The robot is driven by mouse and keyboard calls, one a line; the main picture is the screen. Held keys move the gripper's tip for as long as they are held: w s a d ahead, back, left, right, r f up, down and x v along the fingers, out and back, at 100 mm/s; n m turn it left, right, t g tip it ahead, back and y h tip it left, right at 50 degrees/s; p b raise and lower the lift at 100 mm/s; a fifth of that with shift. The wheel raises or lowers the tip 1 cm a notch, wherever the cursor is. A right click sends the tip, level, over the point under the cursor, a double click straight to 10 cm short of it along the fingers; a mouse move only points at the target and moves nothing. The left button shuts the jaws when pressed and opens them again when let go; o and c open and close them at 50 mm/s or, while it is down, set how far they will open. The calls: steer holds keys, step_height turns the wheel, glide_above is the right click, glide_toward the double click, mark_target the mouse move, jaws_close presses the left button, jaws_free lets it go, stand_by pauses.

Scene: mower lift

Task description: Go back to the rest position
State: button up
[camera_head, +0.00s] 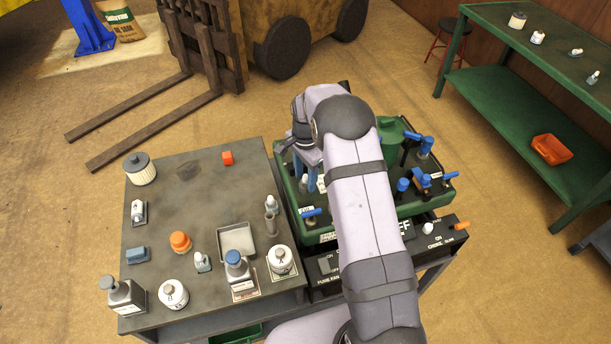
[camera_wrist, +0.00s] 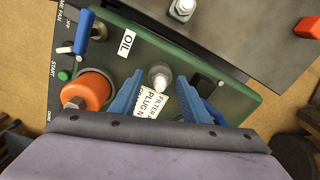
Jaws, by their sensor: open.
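My gripper (camera_head: 308,170) hangs over the left part of the green mower deck (camera_head: 437,187), with my arm reaching across the middle of the deck. In the wrist view my gripper (camera_wrist: 160,86) has its two blue fingers apart. An orange cap (camera_wrist: 88,91) is left of the fingers. Part of the deck is hidden behind my arm.
A grey table (camera_head: 157,220) left of the deck carries bottles, a filter, an orange cap and a metal tray (camera_head: 236,240). Blue levers (camera_head: 425,145) stand up on the deck's right side. A green shelf (camera_head: 495,95) is at the far right. A forklift (camera_head: 270,35) stands behind.

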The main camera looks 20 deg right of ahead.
steer(key=m, duration=0.5)
jaws_close()
stand_by(0.4)
steer(key=n, duration=0.5)
steer(key=shift+p, duration=0.35)
steer(key=shift+n, duration=0.5)
